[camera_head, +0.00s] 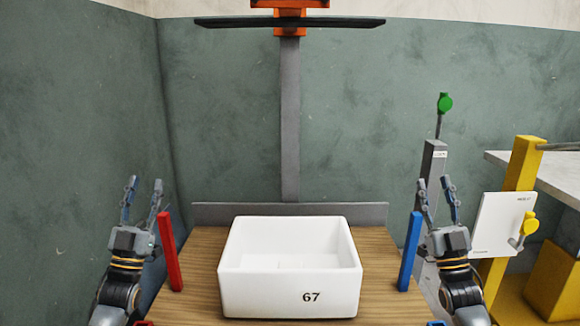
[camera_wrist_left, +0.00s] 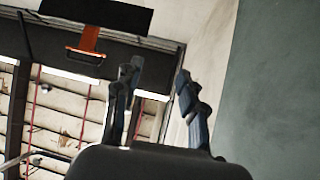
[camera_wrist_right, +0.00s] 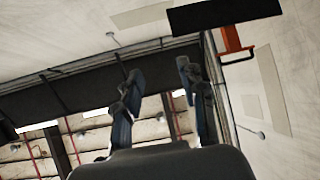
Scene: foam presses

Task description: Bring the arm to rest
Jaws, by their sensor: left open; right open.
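My left gripper (camera_head: 143,190) is at the left of the head view, raised with its fingers pointing up, open and empty. It stands beside the red upright bar (camera_head: 171,252). In the left wrist view its fingers (camera_wrist_left: 155,85) are apart with nothing between them. My right gripper (camera_head: 436,190) is at the right, also raised, open and empty, beside the blue upright bar (camera_head: 409,251). In the right wrist view its fingers (camera_wrist_right: 160,85) are apart and empty. Both wrist views look up toward the ceiling.
A white box (camera_head: 290,292) marked 67 sits on the wooden table (camera_head: 202,246) between the arms. The dark press plate (camera_head: 230,22) hangs high above it on a grey column (camera_head: 290,120). A green-topped lever (camera_head: 445,103) and a yellow post (camera_head: 521,165) stand at the right.

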